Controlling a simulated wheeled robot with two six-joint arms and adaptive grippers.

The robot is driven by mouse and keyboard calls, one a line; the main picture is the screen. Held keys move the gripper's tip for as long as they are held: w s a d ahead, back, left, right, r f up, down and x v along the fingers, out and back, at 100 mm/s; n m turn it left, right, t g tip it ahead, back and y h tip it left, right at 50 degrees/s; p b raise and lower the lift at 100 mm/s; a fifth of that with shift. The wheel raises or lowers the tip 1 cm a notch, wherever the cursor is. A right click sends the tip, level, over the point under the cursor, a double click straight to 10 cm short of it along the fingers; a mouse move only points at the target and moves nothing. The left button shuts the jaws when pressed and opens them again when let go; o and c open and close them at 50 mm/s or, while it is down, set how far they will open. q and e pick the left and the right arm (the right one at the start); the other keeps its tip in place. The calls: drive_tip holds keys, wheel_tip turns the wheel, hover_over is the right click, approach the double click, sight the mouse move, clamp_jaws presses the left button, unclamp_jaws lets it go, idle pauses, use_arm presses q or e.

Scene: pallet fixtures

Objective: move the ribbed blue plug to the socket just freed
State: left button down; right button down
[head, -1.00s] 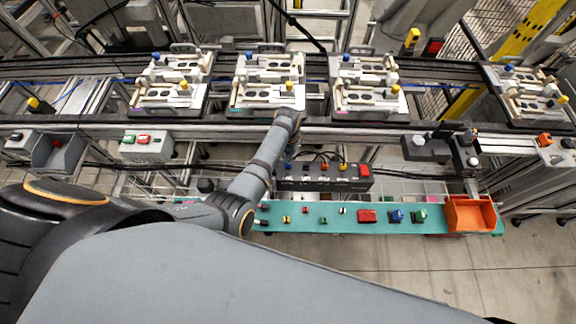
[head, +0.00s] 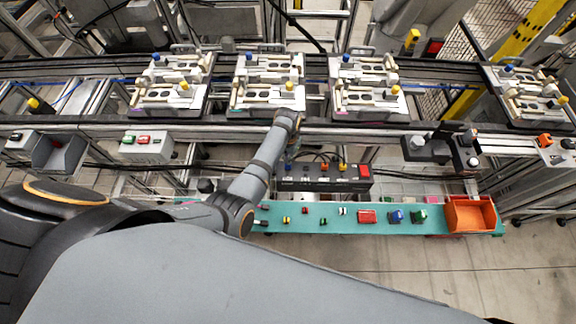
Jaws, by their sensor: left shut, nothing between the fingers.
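A black box (head: 318,185) with coloured plugs along its top stands below the conveyor. A small blue plug (head: 288,167) is at its left end; its ribs are too small to make out. An orange plug (head: 325,166) and a yellow plug (head: 343,167) stand farther right on it. My left gripper (head: 291,154) hangs below the bent end of my left arm, at the box's left end, close to the blue plug. It is small and dark, shut and empty. I cannot tell whether it touches the plug. Which socket is free is too small to tell. My right gripper is out of view.
A teal shelf (head: 300,223) in front of the box carries several small coloured parts and an orange bin (head: 470,214) at its right end. Pale pallet fixtures (head: 268,82) sit on the conveyor behind. A grey button box (head: 147,145) stands at the left.

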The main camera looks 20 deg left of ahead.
use_arm(q)
drive_tip(key=shift+f, duration=0.35)
drive_tip(key=shift+f+b, duration=0.45)
drive_tip(key=shift+f, duration=0.2)
drive_tip(key=shift+s+f, duration=0.15)
drive_tip(key=shift+s, duration=0.1)
idle(0.8)
wheel_tip(320, 180, up, 2)
drive_tip(key=shift+w+r+p, duration=0.1)
drive_tip(key=shift+w+p, duration=0.05)
drive_tip(key=shift+p, duration=0.85)
wheel_tip(320, 180, up, 5)
drive_tip(key=p, duration=0.5)
drive_tip(key=shift+w+r+p, duration=0.1)
drive_tip(key=shift+p, duration=0.3)
